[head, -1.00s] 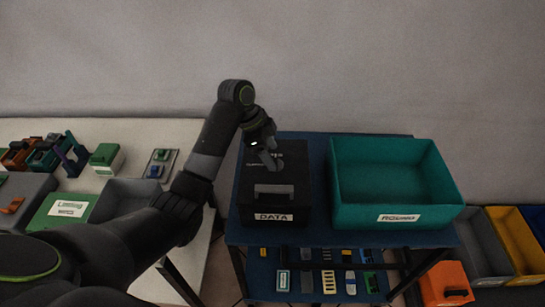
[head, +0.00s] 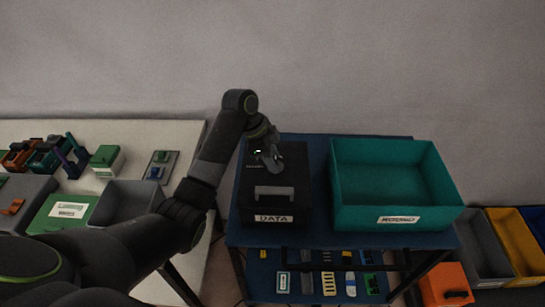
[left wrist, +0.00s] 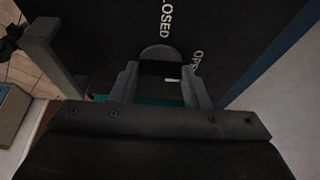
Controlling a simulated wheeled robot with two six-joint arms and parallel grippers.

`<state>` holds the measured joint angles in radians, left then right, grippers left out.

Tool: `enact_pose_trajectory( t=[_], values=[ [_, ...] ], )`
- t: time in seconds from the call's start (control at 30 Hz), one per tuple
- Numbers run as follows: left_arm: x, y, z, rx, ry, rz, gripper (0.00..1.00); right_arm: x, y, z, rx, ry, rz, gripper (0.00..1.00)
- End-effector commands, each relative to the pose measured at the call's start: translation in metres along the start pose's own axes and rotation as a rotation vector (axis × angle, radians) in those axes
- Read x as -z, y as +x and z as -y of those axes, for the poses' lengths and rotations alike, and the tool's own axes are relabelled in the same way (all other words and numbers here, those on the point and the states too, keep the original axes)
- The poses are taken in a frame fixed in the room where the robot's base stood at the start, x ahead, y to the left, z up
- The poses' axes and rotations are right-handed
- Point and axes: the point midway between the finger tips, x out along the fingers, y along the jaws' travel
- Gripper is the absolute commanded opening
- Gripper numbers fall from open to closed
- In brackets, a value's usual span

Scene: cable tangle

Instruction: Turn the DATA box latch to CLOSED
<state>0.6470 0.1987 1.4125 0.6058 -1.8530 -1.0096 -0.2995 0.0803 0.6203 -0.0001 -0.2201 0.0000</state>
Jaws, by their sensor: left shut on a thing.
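The black DATA box (head: 247,205) stands on the blue table, with a grey handle (head: 273,191) and a white DATA label on its front. My left gripper (head: 270,162) is over the rear part of its lid. In the left wrist view, my left gripper (left wrist: 160,76) is shut on the latch (left wrist: 160,53), whose rounded grey end shows between the fingers. A short white mark shows there, on the side toward the partly hidden OPEN lettering (left wrist: 197,60). The CLOSED lettering (left wrist: 166,17) is beyond the latch, cut off at the top. The latch's exact angle is unclear. My right gripper is not in view.
An open teal bin (head: 397,217) stands right of the box on the blue table (head: 320,234). Small parts lie on the shelf below. A white table (head: 115,131) at left holds grey bins and green parts. Grey, yellow and orange bins are at far right.

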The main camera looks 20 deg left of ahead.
Motion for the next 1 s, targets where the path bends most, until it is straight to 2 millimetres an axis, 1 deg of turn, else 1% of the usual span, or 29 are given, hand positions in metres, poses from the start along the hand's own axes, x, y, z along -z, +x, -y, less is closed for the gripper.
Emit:
enact_pose_trajectory(
  t=[0.17,0.27,0.47,0.7,1.0],
  values=[
    [0.001,-0.003,-0.001,0.014,-0.036,-0.001,0.19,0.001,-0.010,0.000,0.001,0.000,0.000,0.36],
    [0.002,-0.004,-0.001,0.031,-0.080,-0.001,0.19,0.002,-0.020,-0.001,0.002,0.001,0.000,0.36],
    [0.004,-0.007,-0.003,0.085,-0.215,-0.001,0.19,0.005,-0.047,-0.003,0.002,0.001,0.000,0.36],
    [0.005,-0.007,-0.005,0.170,-0.424,-0.002,0.19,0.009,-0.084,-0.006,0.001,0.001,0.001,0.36],
    [0.006,-0.005,-0.007,0.281,-0.686,-0.001,0.19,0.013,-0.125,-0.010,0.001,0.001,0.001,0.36]
  ],
)
